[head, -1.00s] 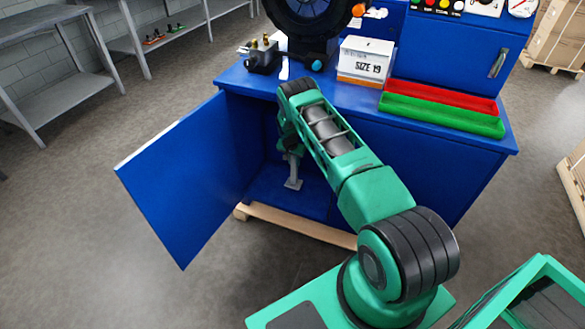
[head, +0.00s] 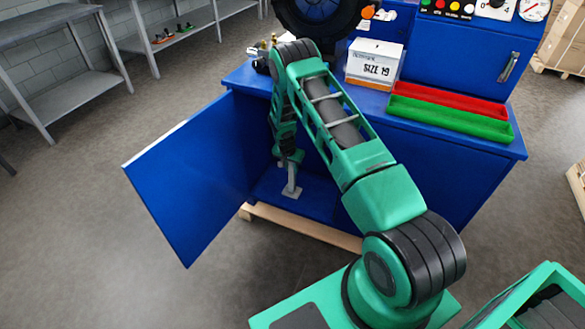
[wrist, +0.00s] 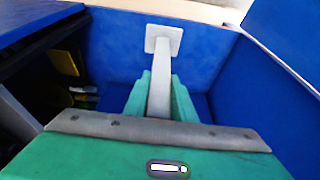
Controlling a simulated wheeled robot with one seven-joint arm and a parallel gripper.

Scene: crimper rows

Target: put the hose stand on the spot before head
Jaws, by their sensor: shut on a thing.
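The hose stand is a light grey post with a square plate at its end (head: 291,191). It shows in the open lower cabinet of the blue bench, post upright and plate down. My gripper (head: 290,158) is shut on the post above the plate. In the wrist view the green fingers (wrist: 160,92) flank the post, and the square plate (wrist: 163,38) is beyond them. I cannot tell if the plate touches the cabinet floor. The crimper head (head: 318,18) is a black ring on the bench top, cut by the picture's top edge. The spot before it is hidden behind my arm.
The blue cabinet door (head: 190,180) stands open at left. On the bench top are a white SIZE 19 box (head: 374,65), a red tray (head: 447,99) and a green tray (head: 450,118). Grey shelves (head: 85,75) stand at back left. A wooden pallet edge (head: 300,228) runs below the cabinet.

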